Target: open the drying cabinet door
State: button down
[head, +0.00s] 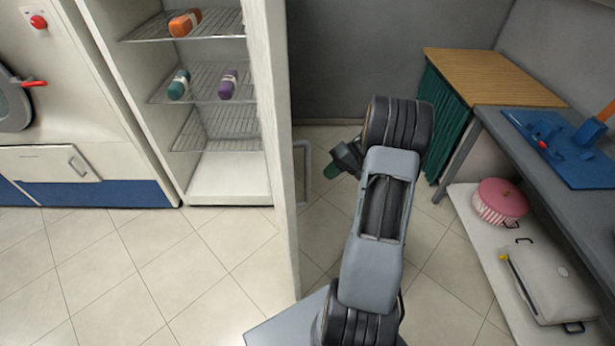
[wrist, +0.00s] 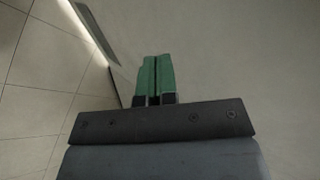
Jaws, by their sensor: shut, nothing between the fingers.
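The drying cabinet (head: 225,175) stands at the upper left in the head view, with its inside and wire shelves in plain sight. Its white door (head: 272,130) stands swung well out, seen nearly edge-on. The door's grey bar handle (head: 304,160) is on the door's right-hand side. My gripper (head: 333,171) is just right of the handle and appears apart from it. In the wrist view, my gripper's green fingers (wrist: 156,76) are together and empty, in front of a plain pale surface. A grey bar shows at the upper left there.
Bottles stand on the cabinet shelves: orange (head: 184,22), teal (head: 179,85) and purple (head: 227,85). A white machine (head: 75,130) is at the left. A grey table (head: 520,150) with a blue board (head: 560,145) is at the right. Floor left of the door is clear.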

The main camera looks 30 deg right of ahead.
jog(key=a+r+p+x, duration=0.2)
jog(key=x, duration=1)
jog(key=shift+w, duration=0.25)
jog(key=shift+a, duration=0.15)
